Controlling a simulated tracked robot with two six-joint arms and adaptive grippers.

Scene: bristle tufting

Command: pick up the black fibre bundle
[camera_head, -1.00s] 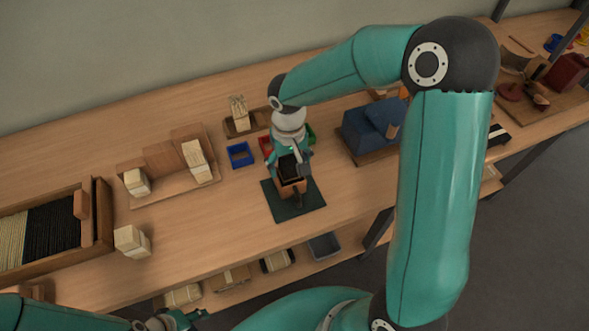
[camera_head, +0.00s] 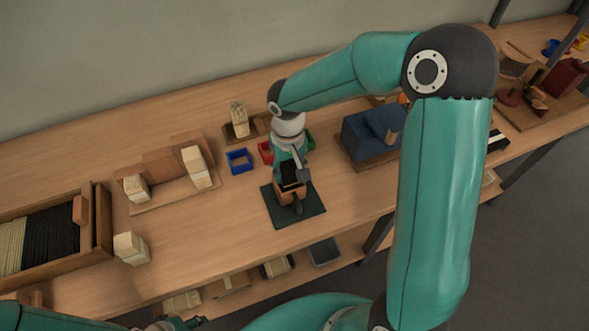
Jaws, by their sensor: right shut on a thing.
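My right gripper (camera_head: 292,178) points down over a small wooden block-like holder (camera_head: 289,197) on a dark green mat (camera_head: 311,208). It is shut on a small black thing (camera_head: 288,178), which looks like the black fibre bundle, at the top of the holder. The fingers partly hide it, and I cannot tell whether it touches the holder. More black fibres (camera_head: 50,230) lie in the wooden tray at the far left, beside pale ones. My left gripper (camera_head: 178,323) shows only in part at the bottom edge, and its fingers are not clear.
Blue (camera_head: 239,161) and red (camera_head: 266,152) bins stand behind the mat. The table front between is clear.

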